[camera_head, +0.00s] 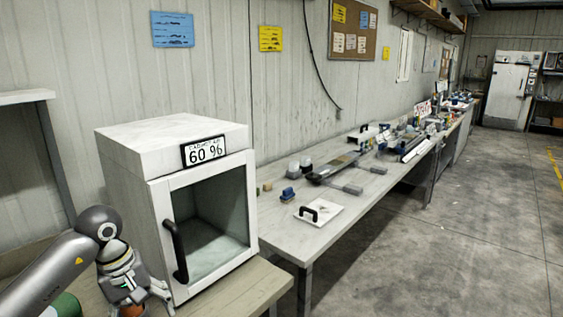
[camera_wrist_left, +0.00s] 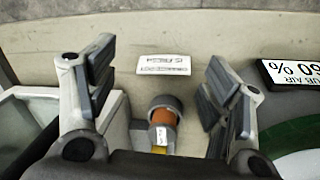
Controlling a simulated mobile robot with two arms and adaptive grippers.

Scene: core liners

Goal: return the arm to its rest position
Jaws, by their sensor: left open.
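My left arm comes in from the lower left in the head view. Its gripper (camera_head: 148,298) is low in front of the white cabinet's left side, partly cut off by the bottom edge. In the left wrist view the two fingers of the gripper (camera_wrist_left: 160,70) are wide apart with nothing gripped between their pads. A short grey cylinder with an orange end (camera_wrist_left: 163,115) and a small white tag stands below and between the fingers, apart from the pads. My right gripper is not in view.
The white cabinet (camera_head: 170,137) with a glass door, black handle and "60 %" sign (camera_head: 204,151) stands close to my left arm. A white label (camera_wrist_left: 163,65) lies on the bench. A long bench (camera_head: 290,237) with tools runs back right. The floor (camera_head: 470,220) at right is clear.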

